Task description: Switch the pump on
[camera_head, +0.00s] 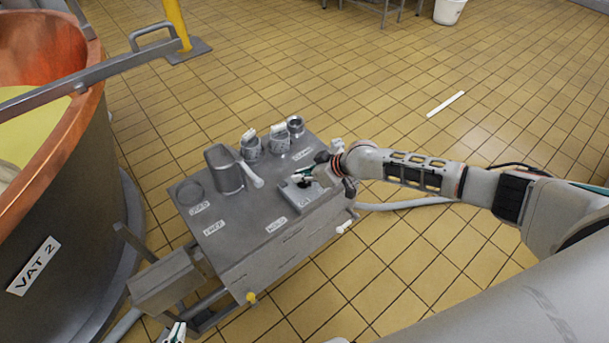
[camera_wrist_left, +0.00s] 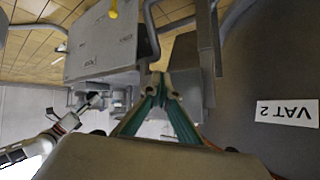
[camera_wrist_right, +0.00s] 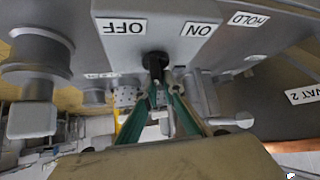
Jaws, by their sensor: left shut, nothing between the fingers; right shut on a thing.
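A grey switch box (camera_head: 302,196) sits on the steel cabinet's top at its right side. In the right wrist view, upside down, its black knob (camera_wrist_right: 155,61) stands between an OFF label (camera_wrist_right: 124,26) and an ON label (camera_wrist_right: 199,30), nearer OFF. My right gripper (camera_wrist_right: 160,76) is shut on this knob; its fingertips partly hide it. In the head view the right gripper (camera_head: 310,173) reaches over the box from the right. My left gripper (camera_head: 176,331) is low at the bottom edge. The left wrist view shows it (camera_wrist_left: 160,80) shut and empty, apart from the cabinet.
The steel cabinet (camera_head: 285,247) carries a large metal jug (camera_head: 222,168) and several smaller metal vessels, with labels including HOLD (camera_head: 276,225). The copper vat VAT 2 (camera_head: 70,215) stands at left. A grey hose (camera_head: 410,203) runs right. Tiled floor beyond is mostly clear.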

